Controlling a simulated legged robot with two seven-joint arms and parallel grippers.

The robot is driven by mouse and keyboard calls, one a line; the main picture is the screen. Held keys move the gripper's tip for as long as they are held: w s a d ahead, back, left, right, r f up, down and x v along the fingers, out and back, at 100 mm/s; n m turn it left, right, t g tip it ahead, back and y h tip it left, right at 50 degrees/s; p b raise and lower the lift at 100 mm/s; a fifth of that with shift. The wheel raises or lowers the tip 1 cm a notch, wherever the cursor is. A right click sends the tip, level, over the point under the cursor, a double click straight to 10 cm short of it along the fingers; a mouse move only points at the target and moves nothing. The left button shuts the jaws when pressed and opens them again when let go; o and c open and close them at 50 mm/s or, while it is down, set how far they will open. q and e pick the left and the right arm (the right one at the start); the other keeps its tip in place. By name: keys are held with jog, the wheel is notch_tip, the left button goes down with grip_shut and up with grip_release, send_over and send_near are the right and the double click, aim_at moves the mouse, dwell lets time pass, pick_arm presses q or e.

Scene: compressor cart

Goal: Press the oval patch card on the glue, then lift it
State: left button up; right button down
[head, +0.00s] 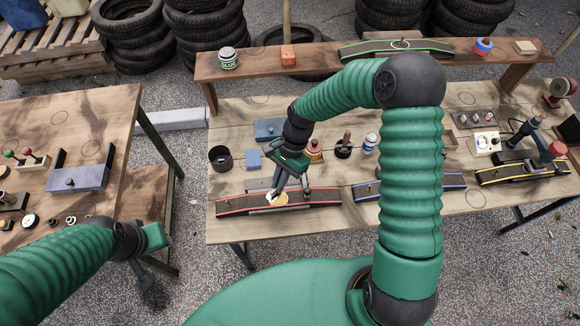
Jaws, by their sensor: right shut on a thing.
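A dark strip with red edges (235,206) lies near the front left of the wooden workbench (230,232). My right gripper (274,195) points down over its middle and is shut on a small pale oval piece, which looks like the patch card (278,202). The card is at or just above the strip; I cannot tell whether it touches. Any glue under it is hidden. A can labelled GLUE (228,60) stands on the raised shelf at the back left. My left gripper (148,278) hangs low near the left table, away from the strip; its jaws are unclear.
Blue-edged (365,190) and yellow-edged (500,175) strips lie farther right. A black cup (220,158), a blue block (253,159) and several small containers stand behind the red-edged strip. The left table (95,125) holds tools. A gap separates the tables.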

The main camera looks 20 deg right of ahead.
jog(key=f+m+t+b, duration=0.1)
jog(key=f+m, duration=0.1)
jog(key=m, duration=0.1)
jog(key=d+f+m+t+b, duration=0.1)
jog(key=f+m+b, duration=0.1)
jog(key=f+m+t+b, duration=0.1)
jog(key=f+m, duration=0.2)
jog(key=shift+w+d+f+m, duration=0.1)
jog(key=shift+w+d+m, duration=0.2)
jog(key=shift+d, duration=0.1)
jog(key=shift+f+b, duration=0.6)
jog(key=shift+f, duration=0.3)
jog(key=shift+p, duration=0.55)
jog(key=shift+f, duration=0.3)
dwell(0.7)
dwell(0.5)
jog(key=c, duration=1.5)
grip_release()
